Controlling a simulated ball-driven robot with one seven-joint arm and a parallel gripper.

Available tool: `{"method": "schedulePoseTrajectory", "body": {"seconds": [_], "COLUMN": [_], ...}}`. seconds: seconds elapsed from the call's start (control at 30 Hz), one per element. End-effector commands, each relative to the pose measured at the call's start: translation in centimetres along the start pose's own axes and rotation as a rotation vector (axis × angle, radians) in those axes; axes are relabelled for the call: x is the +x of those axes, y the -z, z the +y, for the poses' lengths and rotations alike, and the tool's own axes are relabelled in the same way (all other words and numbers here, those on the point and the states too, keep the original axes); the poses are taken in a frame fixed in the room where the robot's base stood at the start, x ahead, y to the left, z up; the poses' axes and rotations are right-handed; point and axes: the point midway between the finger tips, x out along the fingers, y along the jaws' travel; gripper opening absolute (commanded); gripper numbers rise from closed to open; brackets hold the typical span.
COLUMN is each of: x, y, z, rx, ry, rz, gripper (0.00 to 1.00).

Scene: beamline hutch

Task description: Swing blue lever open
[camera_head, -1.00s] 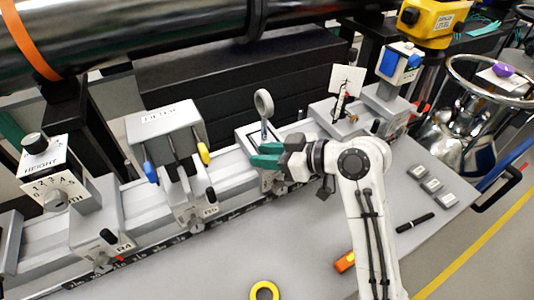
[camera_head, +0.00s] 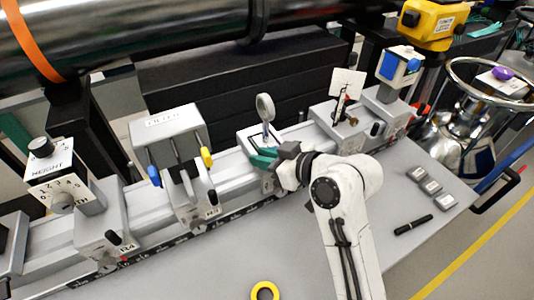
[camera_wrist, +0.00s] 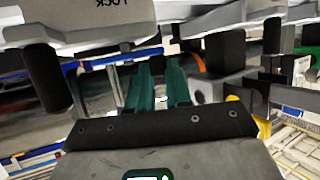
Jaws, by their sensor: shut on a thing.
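The blue lever (camera_head: 153,175) hangs at the left front of the grey filter box (camera_head: 167,123), pointing down, with its blue tip lowest. My gripper (camera_head: 263,157) is apart from it, well to its right, in front of the carrier with the round lens (camera_head: 265,106). Its two green fingers also show in the wrist view (camera_wrist: 158,88), nearly parallel with a narrow gap. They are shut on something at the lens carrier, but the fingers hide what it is.
A yellow-tipped lever (camera_head: 206,157) hangs at the filter box's right. A height unit (camera_head: 62,190) stands left along the rail. A target card (camera_head: 347,82) and a box with a blue face (camera_head: 388,65) stand right. A yellow ring (camera_head: 264,291) lies on the largely clear bench front.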

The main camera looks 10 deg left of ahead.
Motion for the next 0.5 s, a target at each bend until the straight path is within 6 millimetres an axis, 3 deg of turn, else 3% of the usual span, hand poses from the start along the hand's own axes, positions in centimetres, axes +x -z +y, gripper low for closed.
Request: {"method": "schedulePoseTrajectory", "body": {"seconds": [0.5], "x": [1.10], "y": [0.62], "z": [-0.55], "rx": [0.132], "ry": [-0.320], "rz": [-0.001], "gripper": [0.00]}}
